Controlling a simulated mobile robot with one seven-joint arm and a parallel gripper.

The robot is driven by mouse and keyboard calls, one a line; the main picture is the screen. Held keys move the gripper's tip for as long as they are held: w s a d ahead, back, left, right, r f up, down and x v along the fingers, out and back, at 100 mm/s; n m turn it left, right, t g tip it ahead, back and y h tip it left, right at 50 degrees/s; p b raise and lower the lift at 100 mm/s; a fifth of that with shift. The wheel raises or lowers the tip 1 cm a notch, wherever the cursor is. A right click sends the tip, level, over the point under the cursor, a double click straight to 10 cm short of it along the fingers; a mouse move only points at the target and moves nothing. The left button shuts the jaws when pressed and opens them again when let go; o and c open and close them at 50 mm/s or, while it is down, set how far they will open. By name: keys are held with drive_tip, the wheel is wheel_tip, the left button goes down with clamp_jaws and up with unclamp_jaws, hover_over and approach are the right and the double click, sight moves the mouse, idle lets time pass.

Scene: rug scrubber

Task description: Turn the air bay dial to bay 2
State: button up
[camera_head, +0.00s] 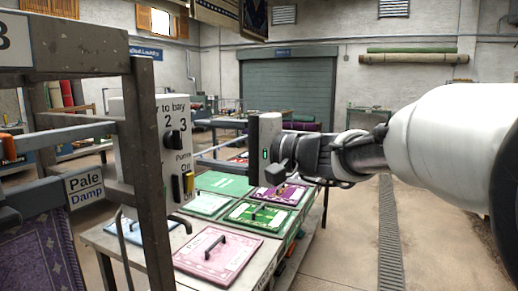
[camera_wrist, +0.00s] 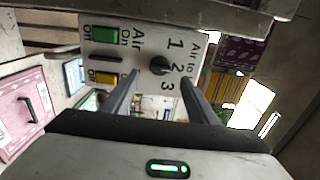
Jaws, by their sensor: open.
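The air bay dial is a small black knob (camera_head: 175,141) on a pale upright panel (camera_head: 146,150) at the left of the head view. It also shows in the wrist view (camera_wrist: 159,65), beside the printed numbers 1, 2 and 3. I cannot tell which number its pointer faces. My gripper (camera_head: 198,158) is open and empty, reaching left toward the panel in the head view. In the wrist view its two fingers (camera_wrist: 160,75) lie either side of the dial in the picture. Whether the tips reach the dial's depth is unclear.
A yellow pump switch (camera_head: 188,182) sits below the dial; a green air switch (camera_wrist: 105,35) shows in the wrist view. A grey metal frame (camera_head: 150,180) stands close at left. Below is a table with coloured boards (camera_head: 218,256). Floor at right is clear.

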drive_tip(key=v, duration=1.2)
drive_tip(key=s+d+f+n+g+h, duration=0.1)
drive_tip(key=s+f+n+g+h, duration=0.15)
drive_tip(key=s+f+h, duration=0.9)
drive_tip(key=s+d+f+n+t+h, duration=0.1)
drive_tip(key=s+d+f+h, duration=0.4)
drive_tip(key=d+f, duration=0.7)
drive_tip(key=shift+s+d+n, duration=0.45)
drive_tip(key=shift+s+d, duration=0.15)
drive_tip(key=shift+s, duration=0.05)
drive_tip(key=r+p, duration=1.9)
drive_tip(key=p, duration=0.1)
drive_tip(key=shift+d+r, duration=0.25)
drive_tip(key=shift+d, duration=0.1)
drive_tip(key=shift+c, duration=0.3)
